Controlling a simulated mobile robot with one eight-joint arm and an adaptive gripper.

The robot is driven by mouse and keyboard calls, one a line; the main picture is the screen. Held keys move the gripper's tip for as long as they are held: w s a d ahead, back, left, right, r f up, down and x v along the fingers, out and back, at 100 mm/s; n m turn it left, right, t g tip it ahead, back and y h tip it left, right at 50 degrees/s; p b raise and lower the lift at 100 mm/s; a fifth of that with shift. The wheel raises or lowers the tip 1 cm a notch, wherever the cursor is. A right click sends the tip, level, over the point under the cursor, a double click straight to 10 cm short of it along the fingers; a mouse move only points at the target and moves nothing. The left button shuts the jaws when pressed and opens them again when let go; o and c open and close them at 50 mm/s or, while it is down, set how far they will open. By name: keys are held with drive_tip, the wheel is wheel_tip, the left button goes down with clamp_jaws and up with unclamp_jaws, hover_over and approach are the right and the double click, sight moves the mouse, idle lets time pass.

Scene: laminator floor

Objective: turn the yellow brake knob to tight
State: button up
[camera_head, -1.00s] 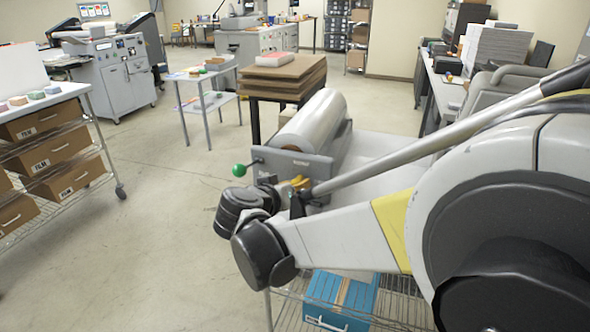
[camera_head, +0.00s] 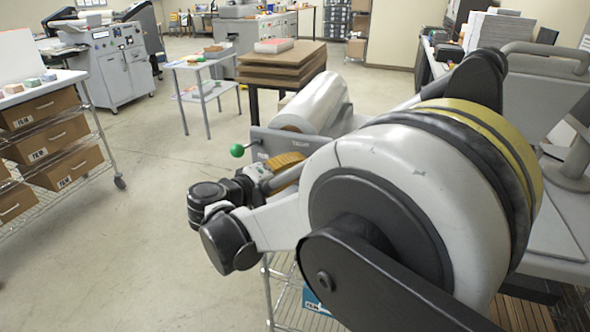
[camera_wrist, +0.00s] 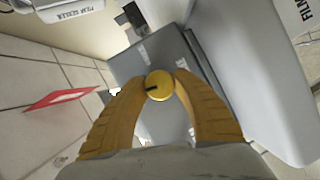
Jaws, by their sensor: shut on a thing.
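The yellow brake knob (camera_wrist: 159,85) shows in the wrist view as a round face with a dark pointer mark, which points to the left in the picture. My gripper (camera_wrist: 159,88) has its curved yellow fingers closed on both sides of the knob. In the head view my gripper (camera_head: 285,162) is at the grey film-roll unit (camera_head: 262,143), by its near end plate. There my arm and fingers hide the knob. No tight or loose marking can be read in either view.
A large film roll (camera_head: 318,103) lies on the unit. A lever with a green ball (camera_head: 237,150) sticks out left of my gripper. Brown boards (camera_head: 283,65) are stacked behind. A wire rack with film boxes (camera_head: 45,140) stands left, with open floor between.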

drive_tip(key=shift+f+n+h, duration=0.1)
drive_tip(key=shift+n+h, duration=0.2)
drive_tip(key=shift+n, duration=0.4)
drive_tip(key=shift+b, duration=0.3)
clamp_jaws()
drive_tip(key=o, duration=1.2)
unclamp_jaws()
drive_tip(key=v, duration=1.2)
drive_tip(key=shift+f, duration=0.1)
